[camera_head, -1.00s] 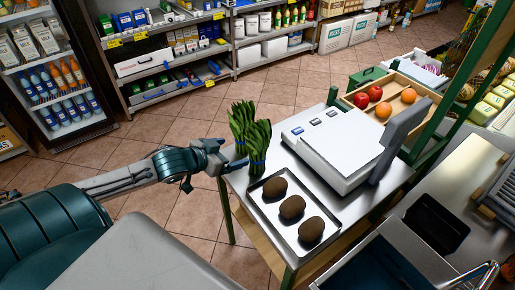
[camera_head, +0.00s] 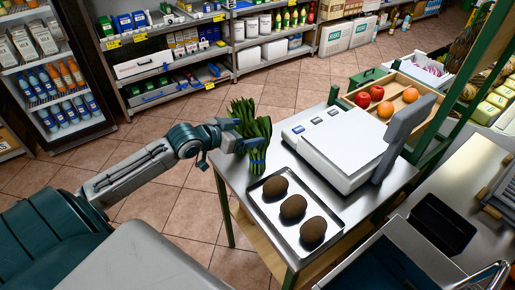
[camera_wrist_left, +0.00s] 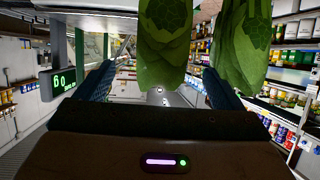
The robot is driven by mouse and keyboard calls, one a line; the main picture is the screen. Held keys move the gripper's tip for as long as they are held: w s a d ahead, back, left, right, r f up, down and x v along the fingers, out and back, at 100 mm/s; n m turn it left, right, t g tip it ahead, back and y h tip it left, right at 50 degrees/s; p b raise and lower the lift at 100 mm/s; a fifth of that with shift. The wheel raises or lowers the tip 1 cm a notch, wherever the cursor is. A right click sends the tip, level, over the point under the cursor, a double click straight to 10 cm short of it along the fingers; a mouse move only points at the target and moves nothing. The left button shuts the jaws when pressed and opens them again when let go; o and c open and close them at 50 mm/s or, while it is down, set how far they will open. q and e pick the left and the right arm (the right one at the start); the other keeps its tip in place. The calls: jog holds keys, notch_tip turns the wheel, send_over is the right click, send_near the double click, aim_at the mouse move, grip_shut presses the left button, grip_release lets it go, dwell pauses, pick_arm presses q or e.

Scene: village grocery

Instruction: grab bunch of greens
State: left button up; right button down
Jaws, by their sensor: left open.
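A bunch of long greens (camera_head: 256,140), tied with a blue band, stands at the left back corner of the metal counter (camera_head: 232,178). A second clump of leaves (camera_head: 239,112) shows just behind it, to the left. My left gripper (camera_head: 240,146) is at the left side of the greens and overlaps them in the head view. In the left wrist view, its two fingers are apart (camera_wrist_left: 158,88). One leafy clump (camera_wrist_left: 168,38) hangs into the view between them, and another (camera_wrist_left: 242,45) is toward the right finger. Contact cannot be told. My right gripper is out of view.
A tray (camera_head: 268,218) with three brown round items lies in front of the greens. A white scale (camera_head: 335,145) stands to their right. A wooden crate (camera_head: 408,121) of fruit is farther back. Floor is open left of the counter.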

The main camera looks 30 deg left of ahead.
pick_arm(q)
jog(key=shift+r+p+x, duration=0.15)
jog(key=shift+p+x, duration=0.25)
jog(key=shift+x, duration=0.55)
jog(key=shift+r+p+x, duration=0.15)
jog(key=shift+p+x, duration=0.2)
jog(key=shift+x, duration=1.45)
jog(key=c, duration=1.6)
jog(key=shift+c, duration=0.3)
